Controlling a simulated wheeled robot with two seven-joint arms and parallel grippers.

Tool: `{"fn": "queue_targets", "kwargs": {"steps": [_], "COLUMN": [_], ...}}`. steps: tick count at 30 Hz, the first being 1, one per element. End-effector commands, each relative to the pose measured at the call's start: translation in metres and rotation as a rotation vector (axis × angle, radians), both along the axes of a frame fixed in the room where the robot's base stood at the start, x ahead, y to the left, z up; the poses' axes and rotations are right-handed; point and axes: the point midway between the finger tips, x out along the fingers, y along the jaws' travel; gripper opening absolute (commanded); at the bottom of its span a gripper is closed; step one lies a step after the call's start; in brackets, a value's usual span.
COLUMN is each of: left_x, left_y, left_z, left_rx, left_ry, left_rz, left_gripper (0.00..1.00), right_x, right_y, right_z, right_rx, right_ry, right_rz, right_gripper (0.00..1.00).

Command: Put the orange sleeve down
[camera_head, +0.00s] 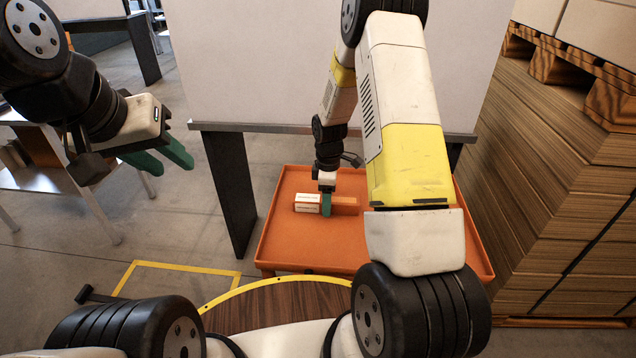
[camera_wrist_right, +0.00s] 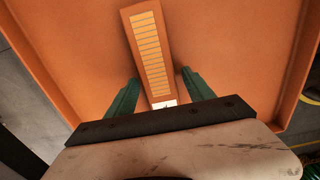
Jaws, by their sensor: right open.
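The orange sleeve (camera_head: 345,202) lies in the orange tray (camera_head: 285,240). In the right wrist view the sleeve (camera_wrist_right: 148,45) is long and narrow, with a column of pale stripes and a white patch at its near end. In the head view a white end part (camera_head: 307,203) shows left of my right gripper. My right gripper (camera_head: 327,204) is low over the tray, fingers pointing down. Its green fingers (camera_wrist_right: 159,76) stand open on either side of the sleeve, with a visible gap on each side. My left gripper (camera_head: 170,160) is open and empty, away at the left.
The tray has raised walls and bare floor around the sleeve. A round wooden tabletop with a yellow edge (camera_head: 290,304) is in front. Stacked boards (camera_head: 550,190) stand at the right, a white panel (camera_head: 250,70) behind, and a side table (camera_head: 50,180) at the left.

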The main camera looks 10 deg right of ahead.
Motion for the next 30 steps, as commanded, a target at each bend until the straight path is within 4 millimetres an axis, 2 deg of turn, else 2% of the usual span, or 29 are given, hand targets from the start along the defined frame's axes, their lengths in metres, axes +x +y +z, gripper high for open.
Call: {"fn": "queue_targets", "kwargs": {"steps": [15,23,26,30], "left_x": [0.000,0.000,0.000,0.000], "left_y": [0.000,0.000,0.000,0.000], "left_z": [0.000,0.000,0.000,0.000], "left_rx": [0.000,0.000,0.000,0.000], "left_ry": [0.000,0.000,0.000,0.000], "left_rz": [0.000,0.000,0.000,0.000], "left_gripper": [0.36,0.36,0.36,0.36], "right_x": [0.001,-0.002,-0.010,-0.040], "right_y": [0.000,0.000,0.001,0.003], "right_z": [0.098,0.127,0.155,0.216], "right_rx": [0.000,0.003,0.015,0.058], "right_ry": [-0.003,-0.012,-0.046,-0.126], "right_rz": [0.000,-0.018,-0.091,-0.282], "right_gripper": [0.61,0.61,0.61,0.61]}}
